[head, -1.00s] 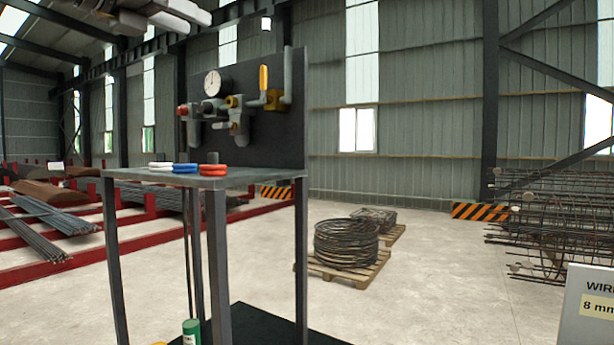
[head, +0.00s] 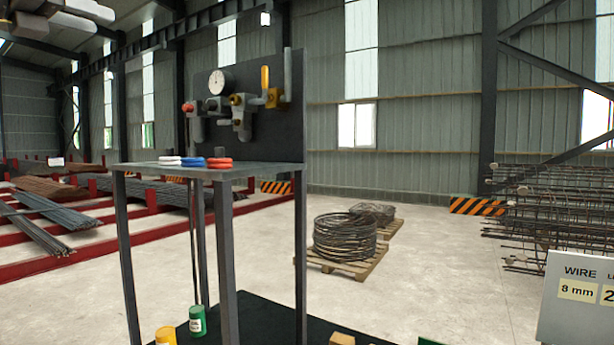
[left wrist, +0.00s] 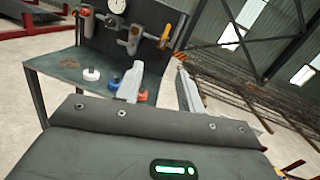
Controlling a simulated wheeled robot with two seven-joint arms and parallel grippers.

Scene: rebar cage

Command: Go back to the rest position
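My left gripper (head: 98,14) shows at the top left of the head view, high up and clear of the steel stand (head: 240,172). In the left wrist view its two fingers stand apart with nothing between them (left wrist: 160,88). The stand carries a dark panel with a pressure gauge (head: 217,82), valves and a yellow lever (head: 265,78). White (head: 170,161), blue (head: 193,162) and red (head: 219,163) rings lie on the stand's top. My right gripper is in neither view.
A green can (head: 197,320) and a yellow can (head: 165,336) stand low by the stand. A wire sign (head: 580,305) is at lower right. Wire coils on a pallet (head: 345,238) and rebar cages (head: 550,215) are farther off. Open concrete floor lies between.

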